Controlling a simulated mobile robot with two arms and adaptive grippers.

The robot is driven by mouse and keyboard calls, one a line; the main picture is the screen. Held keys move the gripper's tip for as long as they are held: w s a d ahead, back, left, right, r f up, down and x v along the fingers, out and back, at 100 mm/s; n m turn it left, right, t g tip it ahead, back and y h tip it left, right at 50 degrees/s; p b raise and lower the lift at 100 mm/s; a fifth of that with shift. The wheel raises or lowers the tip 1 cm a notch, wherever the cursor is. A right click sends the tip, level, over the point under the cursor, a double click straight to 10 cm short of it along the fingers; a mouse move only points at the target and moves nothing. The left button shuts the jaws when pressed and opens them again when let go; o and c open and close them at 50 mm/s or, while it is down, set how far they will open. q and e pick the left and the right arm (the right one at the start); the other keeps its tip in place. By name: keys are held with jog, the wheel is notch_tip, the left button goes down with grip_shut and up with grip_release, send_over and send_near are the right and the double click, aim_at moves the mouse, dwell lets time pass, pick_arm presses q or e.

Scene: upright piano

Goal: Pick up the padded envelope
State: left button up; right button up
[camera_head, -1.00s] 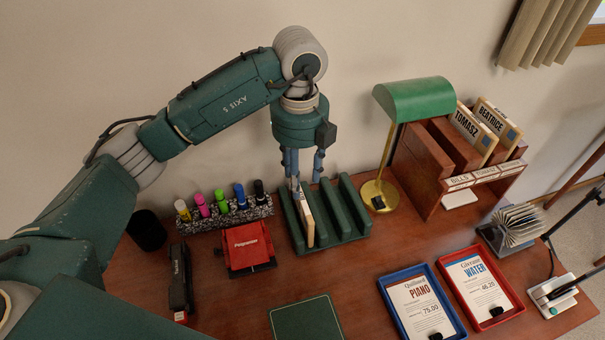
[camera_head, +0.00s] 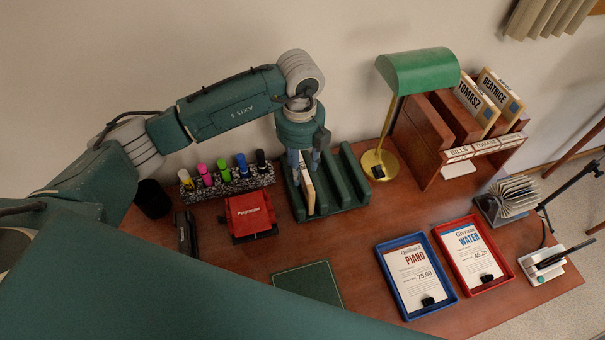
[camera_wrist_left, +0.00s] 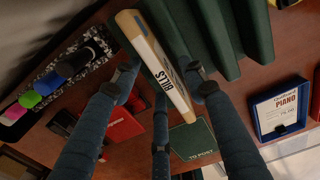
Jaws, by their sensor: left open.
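A thin tan-and-white envelope (camera_head: 308,190) stands on edge in the left slot of a green slotted rack (camera_head: 345,205). In the left wrist view the envelope (camera_wrist_left: 155,62) shows its edge, lettered "BILLS". I take it as the padded envelope. My left gripper (camera_head: 304,165) points down over the rack, at the envelope's upper part. In the left wrist view the fingers of my left gripper (camera_wrist_left: 163,85) are spread, with the envelope between them and gaps visible. Its lower part is hidden in the rack. My right gripper is not in view.
A marker holder (camera_head: 228,183) and red box (camera_head: 250,215) stand left of the rack. A green-shaded lamp (camera_head: 418,70) and wooden sorter (camera_head: 428,150) stand right. Blue (camera_head: 415,278) and red (camera_head: 472,253) trays lie in front right. A green pad (camera_head: 308,285) lies in front.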

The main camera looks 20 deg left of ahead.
pick_arm(q)
jog(key=shift+f, duration=0.35)
grip_shut()
jog(key=shift+r, duration=0.1)
